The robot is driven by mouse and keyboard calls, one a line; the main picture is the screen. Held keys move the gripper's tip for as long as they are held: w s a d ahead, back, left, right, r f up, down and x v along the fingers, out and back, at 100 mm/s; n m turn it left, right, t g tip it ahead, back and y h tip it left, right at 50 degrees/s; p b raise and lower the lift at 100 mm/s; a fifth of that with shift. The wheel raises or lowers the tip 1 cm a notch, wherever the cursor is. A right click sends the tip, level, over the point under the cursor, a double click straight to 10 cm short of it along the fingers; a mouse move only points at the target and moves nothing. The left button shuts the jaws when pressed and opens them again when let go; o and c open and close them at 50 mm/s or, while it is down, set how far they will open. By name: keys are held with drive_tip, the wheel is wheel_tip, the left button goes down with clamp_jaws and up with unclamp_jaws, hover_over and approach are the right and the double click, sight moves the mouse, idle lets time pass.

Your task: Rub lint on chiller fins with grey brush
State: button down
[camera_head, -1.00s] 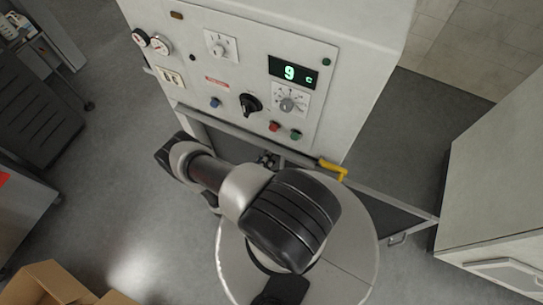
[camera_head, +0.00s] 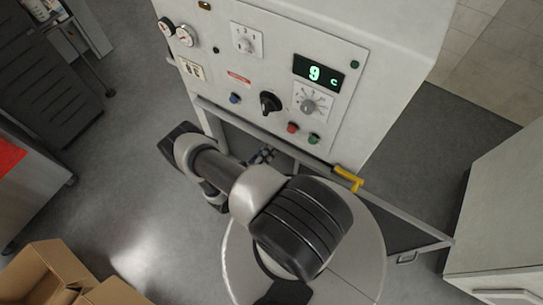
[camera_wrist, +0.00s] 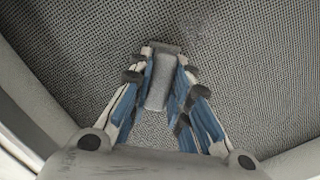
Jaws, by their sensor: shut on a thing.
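The grey brush (camera_wrist: 160,82) is between the blue-padded fingers of my gripper (camera_wrist: 163,80) in the wrist view. The gripper is shut on it, and the brush head points away from me at the chiller fins (camera_wrist: 70,45). The fins show as a dark, fine-meshed surface filling most of that view. A darker smudge lies on them just beyond the brush head; I cannot tell whether it is lint, or whether the brush touches the fins. In the head view my gripper (camera_head: 264,157) is small and partly hidden under the front of the white chiller (camera_head: 290,60).
The chiller panel has knobs, gauges and a green display (camera_head: 318,73) reading 9 C. A yellow handle (camera_head: 348,177) sits on the rail below. A white cabinet (camera_head: 505,215) stands at right, open cardboard boxes (camera_head: 50,275) at lower left.

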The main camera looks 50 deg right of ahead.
drive_tip(key=w+b, duration=0.4)
drive_tip(key=w, duration=0.4)
drive_tip(key=shift+w+a, duration=0.3)
drive_tip(key=shift+a, duration=0.05)
idle(0.3)
drive_tip(key=shift+a, duration=0.1)
drive_tip(key=shift+s+a+b, duration=0.15)
drive_tip(key=shift+a+b, duration=0.05)
drive_tip(key=shift+a, duration=1.25)
drive_tip(key=shift+s+a+b, duration=0.1)
drive_tip(key=shift+a+b, duration=0.1)
drive_tip(key=shift+a, duration=1.25)
drive_tip(key=a, duration=0.3)
drive_tip(key=shift+s, duration=0.15)
drive_tip(key=shift+f+b, duration=0.1)
drive_tip(key=shift+b, duration=0.2)
